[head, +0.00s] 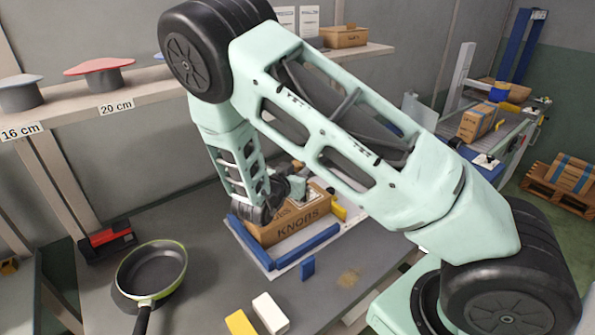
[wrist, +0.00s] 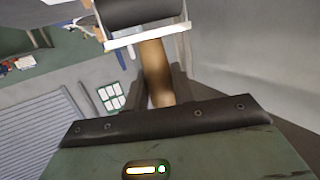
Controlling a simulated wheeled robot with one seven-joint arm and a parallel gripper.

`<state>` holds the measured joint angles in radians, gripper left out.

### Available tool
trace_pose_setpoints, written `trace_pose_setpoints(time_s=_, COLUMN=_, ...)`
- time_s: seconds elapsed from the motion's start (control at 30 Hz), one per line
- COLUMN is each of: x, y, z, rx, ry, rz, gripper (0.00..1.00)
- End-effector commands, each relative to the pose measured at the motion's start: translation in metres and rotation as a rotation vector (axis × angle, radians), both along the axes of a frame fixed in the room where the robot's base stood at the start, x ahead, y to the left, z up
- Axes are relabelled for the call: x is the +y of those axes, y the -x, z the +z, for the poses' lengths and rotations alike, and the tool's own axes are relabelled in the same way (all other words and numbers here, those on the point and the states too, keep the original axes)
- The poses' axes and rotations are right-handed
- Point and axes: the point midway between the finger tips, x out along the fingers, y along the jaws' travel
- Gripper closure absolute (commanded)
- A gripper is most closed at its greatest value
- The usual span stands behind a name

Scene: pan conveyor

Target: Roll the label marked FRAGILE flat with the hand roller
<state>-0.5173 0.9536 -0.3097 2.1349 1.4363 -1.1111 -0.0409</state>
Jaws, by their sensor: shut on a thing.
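My gripper (wrist: 158,88) is shut on the brown wooden handle of the hand roller (wrist: 155,62). The roller's black cylinder and pale frame stick out past the fingers at the top of the wrist view. In the head view my gripper (head: 287,188) is over the cardboard box marked KNOBS (head: 292,232), and the arm hides part of it. A whitish label patch (head: 311,197) shows on the box top. Its wording is too small to read, so I cannot tell whether it is the FRAGILE one. I cannot tell whether the roller touches the box.
The box stands on a pale board (head: 285,268) with blue bars (head: 306,245) along its edges. A green-rimmed pan (head: 152,268), a white block (head: 270,313) and a yellow block (head: 240,323) lie on the grey table. A shelf (head: 75,112) with lids runs behind.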

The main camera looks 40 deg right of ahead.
Motion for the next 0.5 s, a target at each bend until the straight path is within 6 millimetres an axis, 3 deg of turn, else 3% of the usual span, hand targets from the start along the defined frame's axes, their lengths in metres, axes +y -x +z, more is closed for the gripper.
trace_pose_setpoints(time_s=0.5, x=-0.0004, y=-0.0001, z=-0.0058, rx=0.000, ry=0.000, rz=0.000, gripper=0.98)
